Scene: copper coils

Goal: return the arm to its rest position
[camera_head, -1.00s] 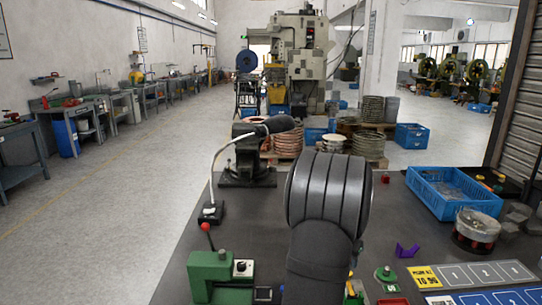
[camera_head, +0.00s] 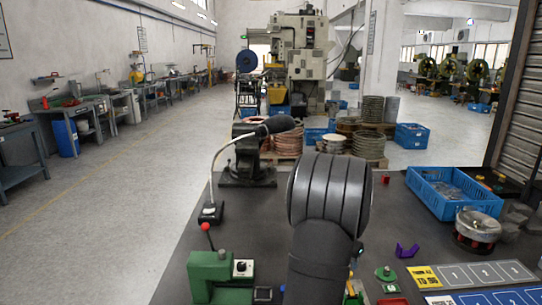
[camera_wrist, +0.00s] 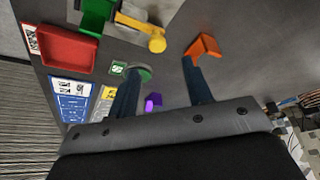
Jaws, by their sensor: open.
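My arm (camera_head: 328,200) rises from the bottom middle of the head view, its dark ribbed links bent, and hides part of the bench behind it. My gripper (camera_wrist: 163,70) shows in the wrist view with its two dark fingers well apart and nothing between their tips. Past the left finger is a green round piece (camera_wrist: 141,71). An orange piece (camera_wrist: 203,46) shows at the right fingertip; I cannot tell whether it touches. The gripper itself is hidden in the head view.
A red tray (camera_wrist: 68,48) shows in the wrist view. The bench left of my arm is partly clear.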

